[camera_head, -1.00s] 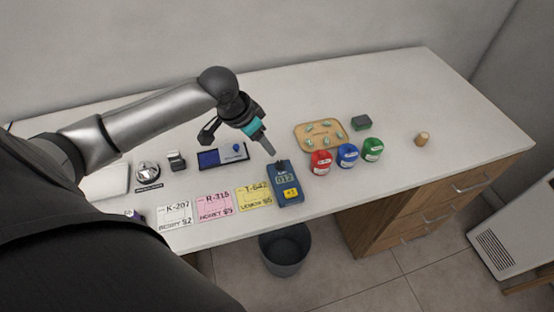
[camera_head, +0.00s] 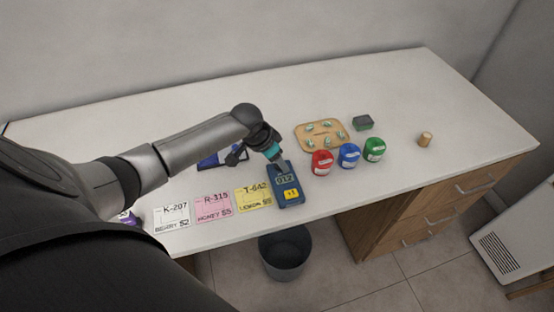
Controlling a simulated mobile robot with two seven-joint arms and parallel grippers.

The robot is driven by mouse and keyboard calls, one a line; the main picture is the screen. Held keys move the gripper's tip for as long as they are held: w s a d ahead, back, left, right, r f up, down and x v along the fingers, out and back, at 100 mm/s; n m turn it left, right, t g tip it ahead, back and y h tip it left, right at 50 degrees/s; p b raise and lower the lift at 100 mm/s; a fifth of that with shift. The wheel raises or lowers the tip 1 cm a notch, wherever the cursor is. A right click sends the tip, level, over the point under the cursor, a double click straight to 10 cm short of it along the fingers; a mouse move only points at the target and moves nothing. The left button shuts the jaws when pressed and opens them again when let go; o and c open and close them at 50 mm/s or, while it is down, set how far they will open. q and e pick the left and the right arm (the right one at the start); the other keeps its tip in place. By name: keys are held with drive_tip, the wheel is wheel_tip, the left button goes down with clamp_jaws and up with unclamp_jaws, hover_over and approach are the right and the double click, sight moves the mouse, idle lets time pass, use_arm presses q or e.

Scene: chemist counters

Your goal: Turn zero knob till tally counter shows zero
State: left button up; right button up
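The tally counter (camera_head: 289,199) is a blue box near the front edge of the counter, with a display that seems to read 012 and a yellow +1 button (camera_head: 291,194). My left gripper (camera_head: 281,163) is at the counter's far end, its fingertips at or just above the top edge there. The zero knob is not clearly seen; the fingertips cover that end. The fingers are too small to tell whether they are open or shut, or touching the knob. My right gripper is not in view.
White, pink and yellow cards (camera_head: 254,198) lie left of the tally counter. Red, blue and green jars (camera_head: 322,163) stand close to its right, with a wooden tray (camera_head: 338,126) behind. A grey bin (camera_head: 285,254) stands on the floor below the front edge.

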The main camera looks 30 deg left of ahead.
use_arm(q)
drive_tip(key=shift+c, duration=0.4)
clamp_jaws()
drive_tip(key=shift+a+m, duration=0.1)
drive_tip(key=shift+m, duration=0.3)
